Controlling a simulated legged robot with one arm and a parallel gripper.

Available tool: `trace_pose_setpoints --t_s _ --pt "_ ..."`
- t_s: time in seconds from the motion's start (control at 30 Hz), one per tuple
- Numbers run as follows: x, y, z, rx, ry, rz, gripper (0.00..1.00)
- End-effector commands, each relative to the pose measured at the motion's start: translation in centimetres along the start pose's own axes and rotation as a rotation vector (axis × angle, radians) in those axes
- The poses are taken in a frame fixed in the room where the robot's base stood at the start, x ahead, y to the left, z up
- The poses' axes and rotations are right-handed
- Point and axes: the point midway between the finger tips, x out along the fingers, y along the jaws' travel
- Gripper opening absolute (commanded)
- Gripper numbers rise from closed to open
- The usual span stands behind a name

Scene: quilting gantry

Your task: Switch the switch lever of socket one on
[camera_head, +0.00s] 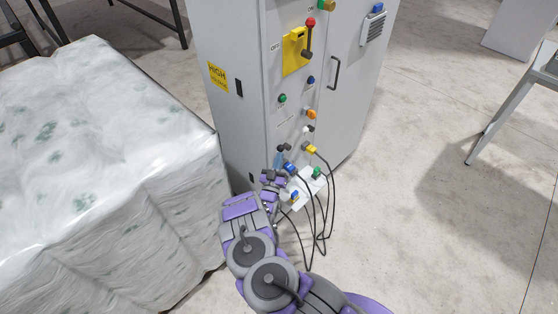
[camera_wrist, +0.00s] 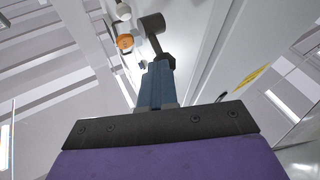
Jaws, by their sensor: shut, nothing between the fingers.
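A grey cabinet (camera_head: 235,120) stands ahead, with controls down its narrow front. Low on that front, a dark switch lever (camera_head: 285,148) with a round knob sticks out; I cannot read which socket it belongs to. In the wrist view the dark lever (camera_wrist: 153,27) shows its cylindrical knob and a bent stem. My gripper (camera_head: 278,155) is at the lever, its blue fingers together and empty. In the wrist view the fingertips (camera_wrist: 158,66) are right at the foot of the stem; I cannot tell whether they touch. A yellow plug (camera_head: 311,149) and a blue plug (camera_head: 289,168) sit nearby.
An orange knob (camera_head: 312,114) and a red-tipped handle on a yellow plate (camera_head: 290,60) are higher up.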

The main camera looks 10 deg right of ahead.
Motion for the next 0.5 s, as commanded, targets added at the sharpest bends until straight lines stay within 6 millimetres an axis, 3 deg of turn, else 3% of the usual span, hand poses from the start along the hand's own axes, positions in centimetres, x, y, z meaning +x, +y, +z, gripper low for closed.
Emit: trace_pose_setpoints --t_s 0.5 --pt "0.21 0.30 -0.35 0.032 -0.050 0.001 0.00"
